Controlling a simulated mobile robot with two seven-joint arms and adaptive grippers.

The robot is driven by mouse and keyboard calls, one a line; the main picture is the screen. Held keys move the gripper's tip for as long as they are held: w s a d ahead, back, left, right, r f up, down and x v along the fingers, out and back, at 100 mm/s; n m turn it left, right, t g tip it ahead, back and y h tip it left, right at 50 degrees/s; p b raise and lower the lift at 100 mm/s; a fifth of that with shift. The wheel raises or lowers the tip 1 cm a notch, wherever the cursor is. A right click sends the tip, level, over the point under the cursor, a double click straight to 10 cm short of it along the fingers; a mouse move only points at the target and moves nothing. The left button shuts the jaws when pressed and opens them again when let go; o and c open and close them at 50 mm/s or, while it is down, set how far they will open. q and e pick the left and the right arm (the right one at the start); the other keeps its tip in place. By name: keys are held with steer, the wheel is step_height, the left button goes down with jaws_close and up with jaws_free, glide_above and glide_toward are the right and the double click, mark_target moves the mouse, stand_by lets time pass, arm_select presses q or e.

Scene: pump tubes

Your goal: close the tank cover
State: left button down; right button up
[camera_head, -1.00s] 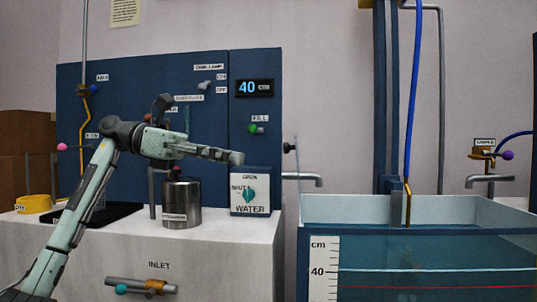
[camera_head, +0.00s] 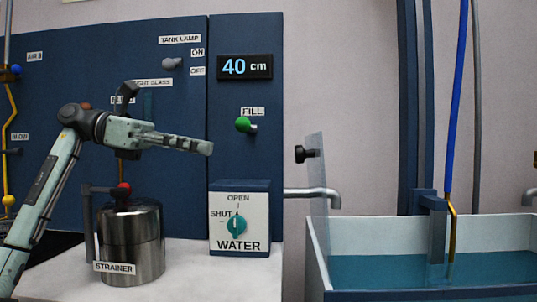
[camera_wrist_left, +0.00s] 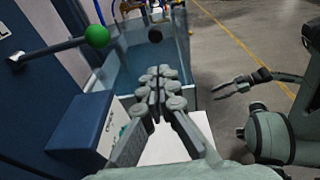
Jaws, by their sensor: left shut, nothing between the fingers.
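The tank (camera_head: 375,294) is at the lower right of the head view, with teal water inside. A clear panel with a black knob (camera_head: 304,154), which looks like the tank cover (camera_head: 318,205), stands nearly upright at the tank's left edge. The tank top looks open.
A water valve box (camera_head: 240,244) and a metal strainer (camera_head: 131,243) stand on the white counter below my left gripper. A green fill knob (camera_head: 242,125) juts from the panel. A tap (camera_head: 315,194) lies behind the cover; a blue hose (camera_head: 455,100) hangs into the tank.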

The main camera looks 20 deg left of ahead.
arm_select(q)
steer(key=r+x, duration=0.1)
steer(key=x, duration=1.2)
steer(key=shift+w+d+r, duration=0.15)
steer(key=shift+w+d, duration=0.25)
arm_select(e)
steer(key=shift+w+a, duration=0.15)
steer(key=shift+w, duration=0.1)
